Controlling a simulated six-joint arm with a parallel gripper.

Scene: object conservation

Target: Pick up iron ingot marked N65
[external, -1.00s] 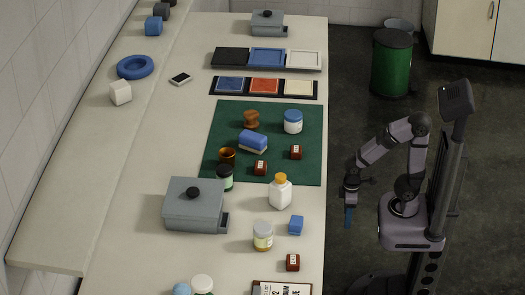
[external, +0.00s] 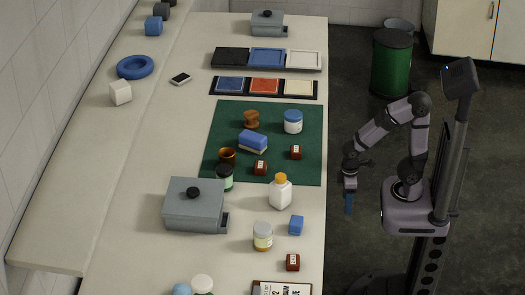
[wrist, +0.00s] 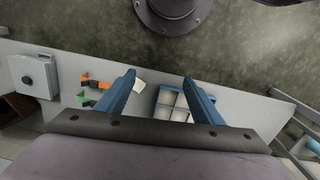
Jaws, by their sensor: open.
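Three small reddish-brown blocks with white labels show in the external view. One block (external: 260,168) and another block (external: 296,152) sit on the green mat (external: 225,115). A third block (external: 292,262) sits on the bare bench near its front edge. The labels are too small to read, so I cannot tell which is N65. My gripper (external: 348,203) hangs over the floor to the right of the bench, apart from all blocks. In the wrist view my gripper (wrist: 159,78) shows two blue fingers spread apart with nothing between them. No labelled block is recognisable in the wrist view.
A blue sponge-like block (external: 253,141), a blue-lidded jar (external: 292,122) and a brown cup (external: 227,156) share the mat. A white bottle (external: 280,193), a grey lidded box (external: 193,205) and a small blue cube (external: 296,225) stand nearer the camera. Floor lies right of the bench.

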